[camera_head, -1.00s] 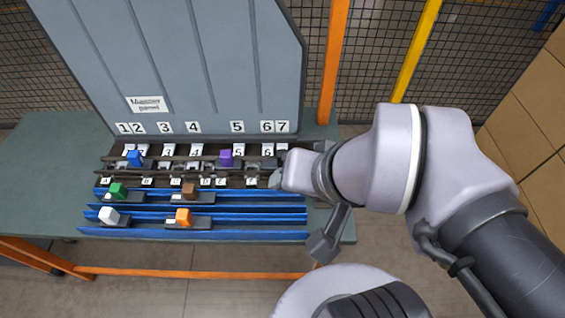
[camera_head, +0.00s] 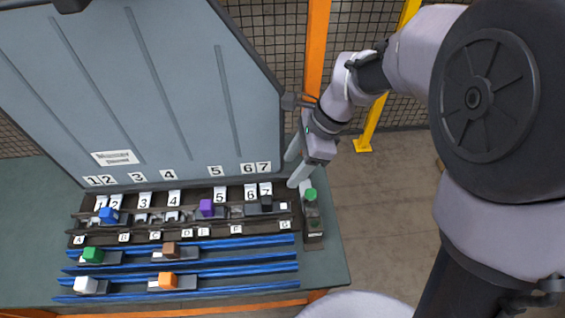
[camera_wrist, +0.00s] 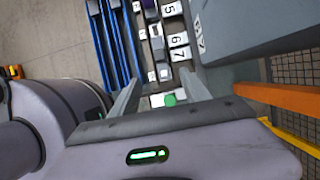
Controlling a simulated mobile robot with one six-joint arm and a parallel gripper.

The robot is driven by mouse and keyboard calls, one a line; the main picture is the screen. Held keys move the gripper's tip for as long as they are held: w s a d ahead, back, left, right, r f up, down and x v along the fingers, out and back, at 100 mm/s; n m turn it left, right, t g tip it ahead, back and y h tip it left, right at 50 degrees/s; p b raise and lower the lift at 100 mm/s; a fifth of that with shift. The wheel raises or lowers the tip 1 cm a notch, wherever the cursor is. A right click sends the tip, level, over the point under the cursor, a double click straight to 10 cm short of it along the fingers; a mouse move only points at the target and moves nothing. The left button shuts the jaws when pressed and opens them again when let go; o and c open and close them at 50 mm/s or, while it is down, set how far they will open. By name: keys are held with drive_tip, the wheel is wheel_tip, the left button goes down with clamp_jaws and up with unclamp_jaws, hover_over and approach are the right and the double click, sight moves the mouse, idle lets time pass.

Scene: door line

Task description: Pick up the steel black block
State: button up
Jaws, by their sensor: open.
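The black block (camera_head: 267,203) sits on a dark grey carrier in the back rail, at its right end below the 6 and 7 labels. In the wrist view a dark block that looks like it (camera_wrist: 157,44) lies beyond the fingertips, beside the 6 label. My gripper (camera_head: 292,170) is open and empty, above and to the right of the block, near the lower right corner of the grey panel. In the wrist view its two fingers (camera_wrist: 160,75) are spread apart. Nothing is between them at their tips.
A purple block (camera_head: 206,207) and a blue block (camera_head: 108,215) share the back rail. Green (camera_head: 92,255), brown (camera_head: 170,249), white (camera_head: 86,284) and orange (camera_head: 167,280) blocks sit in the blue rails. A green-button box (camera_head: 313,222) and upright panel (camera_head: 150,90) stand close to my gripper.

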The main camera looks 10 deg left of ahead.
sight(270, 199)
drive_tip(key=b+x, duration=0.5)
drive_tip(key=x, duration=0.7)
drive_tip(key=shift+s, duration=0.1)
drive_tip(key=b+x, duration=0.3)
drive_tip(key=x, duration=0.2)
drive_tip(key=shift+f, duration=0.2)
drive_tip(key=shift+d+r, duration=0.1)
drive_tip(key=shift+r, duration=0.1)
clamp_jaws()
